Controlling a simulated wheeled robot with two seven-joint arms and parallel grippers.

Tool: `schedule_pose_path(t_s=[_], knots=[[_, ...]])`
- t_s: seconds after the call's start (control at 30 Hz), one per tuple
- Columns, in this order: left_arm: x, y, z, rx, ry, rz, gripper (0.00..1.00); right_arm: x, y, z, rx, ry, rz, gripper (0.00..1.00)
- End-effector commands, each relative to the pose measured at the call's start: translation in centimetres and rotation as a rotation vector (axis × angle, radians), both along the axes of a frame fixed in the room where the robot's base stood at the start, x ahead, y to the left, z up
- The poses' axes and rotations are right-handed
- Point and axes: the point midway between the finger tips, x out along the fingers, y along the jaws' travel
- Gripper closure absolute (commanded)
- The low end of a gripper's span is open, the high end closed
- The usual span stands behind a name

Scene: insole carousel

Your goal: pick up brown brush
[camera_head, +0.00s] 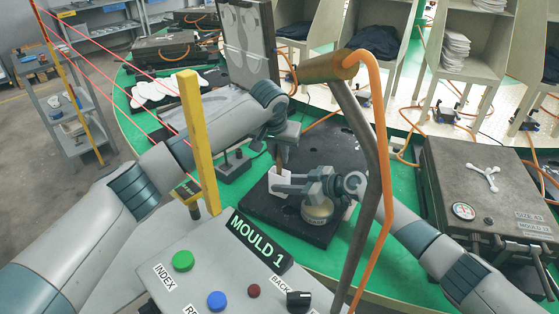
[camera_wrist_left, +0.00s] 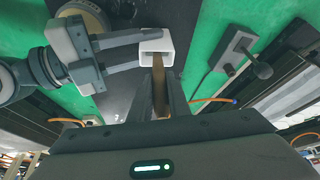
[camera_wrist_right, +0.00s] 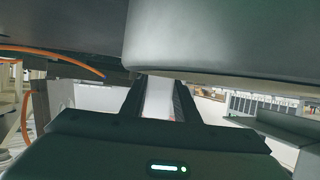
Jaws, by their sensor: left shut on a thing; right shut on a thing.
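My left gripper (camera_head: 282,155) is shut on a thin brown piece, which I take for the brown brush (camera_wrist_left: 159,88). It stands between the fingers in the left wrist view, its far end at a white open-ended holder (camera_wrist_left: 156,45). I cannot tell whether that end is inside the holder or just in front of it. My right gripper (camera_head: 285,183) is shut on the white holder (camera_head: 279,186), just below the left gripper. The holder also shows as a white strip between the right fingers (camera_wrist_right: 158,98). In the head view the brush is hidden or too small to tell.
A round tin (camera_head: 318,212) stands on the black plate (camera_head: 262,205) beneath my right wrist. The control box (camera_head: 225,275), yellow post (camera_head: 198,140) and bent pipe with orange hose (camera_head: 375,160) stand in front. A closed mould (camera_head: 490,190) lies at right.

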Motion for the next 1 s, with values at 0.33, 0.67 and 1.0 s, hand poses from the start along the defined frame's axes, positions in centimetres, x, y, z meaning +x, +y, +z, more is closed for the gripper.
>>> schedule_pose_path(t_s=[0.33,0.67,1.0], knots=[[0.1,-0.1,4.5,-0.003,-0.003,-0.002,1.0,0.0,0.0,0.0,0.0,0.0,0.0,0.97],[0.0,-0.1,9.2,-0.001,-0.002,0.0,1.0,0.0,0.0,0.0,0.0,0.0,0.0,0.97],[0.0,-0.1,9.8,-0.001,-0.001,0.0,1.0,0.0,0.0,0.0,0.0,0.0,0.0,0.97]])
